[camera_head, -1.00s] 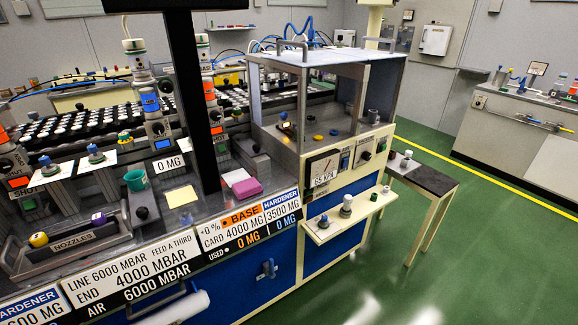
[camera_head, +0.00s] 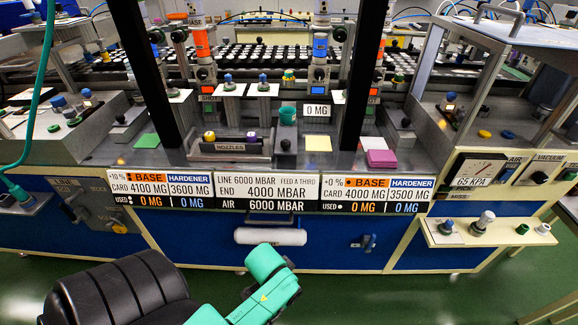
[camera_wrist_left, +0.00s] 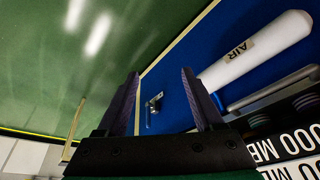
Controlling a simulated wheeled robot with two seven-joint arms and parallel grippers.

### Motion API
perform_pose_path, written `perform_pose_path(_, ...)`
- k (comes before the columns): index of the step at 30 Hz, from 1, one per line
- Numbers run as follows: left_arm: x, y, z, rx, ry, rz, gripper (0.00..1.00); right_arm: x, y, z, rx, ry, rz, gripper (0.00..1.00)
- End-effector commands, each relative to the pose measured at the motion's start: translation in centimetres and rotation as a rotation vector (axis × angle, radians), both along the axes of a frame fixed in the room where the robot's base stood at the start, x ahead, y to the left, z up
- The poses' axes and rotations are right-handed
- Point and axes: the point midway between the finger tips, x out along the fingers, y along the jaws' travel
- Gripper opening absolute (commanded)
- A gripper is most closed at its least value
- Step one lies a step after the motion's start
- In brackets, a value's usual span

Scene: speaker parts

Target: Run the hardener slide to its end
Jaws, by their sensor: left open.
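Two hardener labels show on the front cards in the head view, the left one (camera_head: 189,175) reading 3600 MG and the right one (camera_head: 404,181) reading 3500 MG. Both cards show 0 MG used. A dispenser with a blue display (camera_head: 320,46) stands behind the bench, next to ones with orange displays (camera_head: 201,44). I cannot tell which part is the hardener slide. My left gripper (camera_wrist_left: 160,74) is open and empty in the left wrist view, facing the blue bench front. A green arm link of mine shows low in the head view. My right gripper is out of view.
A white AIR cylinder (camera_head: 270,237) sticks out from the bench front, with a small lever (camera_head: 363,241) to its right. A nozzle tray (camera_head: 231,146) and a green cup (camera_head: 287,115) stand on the bench. A shelf with knobs (camera_head: 490,236) juts out at right.

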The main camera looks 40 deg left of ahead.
Motion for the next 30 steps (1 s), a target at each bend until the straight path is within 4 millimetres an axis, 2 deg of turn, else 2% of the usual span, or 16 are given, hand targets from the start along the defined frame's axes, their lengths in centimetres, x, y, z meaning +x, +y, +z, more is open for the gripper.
perform_pose_path(1, 1.2, 0.5, 2.8, -0.002, -0.065, 0.027, 0.69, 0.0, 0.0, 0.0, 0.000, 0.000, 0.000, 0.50)
perform_pose_path(3, 3.7, 2.0, 7.0, -0.002, -0.210, 0.094, 0.69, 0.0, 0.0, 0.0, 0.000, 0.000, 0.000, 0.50)
perform_pose_path(6, 7.5, 5.2, 12.2, 0.011, -0.464, 0.209, 0.69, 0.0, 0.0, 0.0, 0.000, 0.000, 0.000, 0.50)
perform_pose_path(10, 10.6, 9.3, 17.3, 0.042, -0.760, 0.325, 0.69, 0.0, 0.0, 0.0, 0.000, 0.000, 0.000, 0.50)
perform_pose_path(15, 12.1, 13.5, 22.9, 0.095, -1.095, 0.419, 0.69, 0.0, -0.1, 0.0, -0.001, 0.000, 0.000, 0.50)
perform_pose_path(18, 12.0, 14.6, 24.8, 0.117, -1.212, 0.437, 0.69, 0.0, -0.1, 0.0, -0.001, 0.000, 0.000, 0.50)
perform_pose_path(23, 13.1, 15.3, 25.4, 0.125, -1.247, 0.435, 0.69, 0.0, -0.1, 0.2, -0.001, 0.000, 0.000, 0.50)
perform_pose_path(30, 18.6, 17.5, 25.6, 0.125, -1.247, 0.435, 0.69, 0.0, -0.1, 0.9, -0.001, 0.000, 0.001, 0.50)
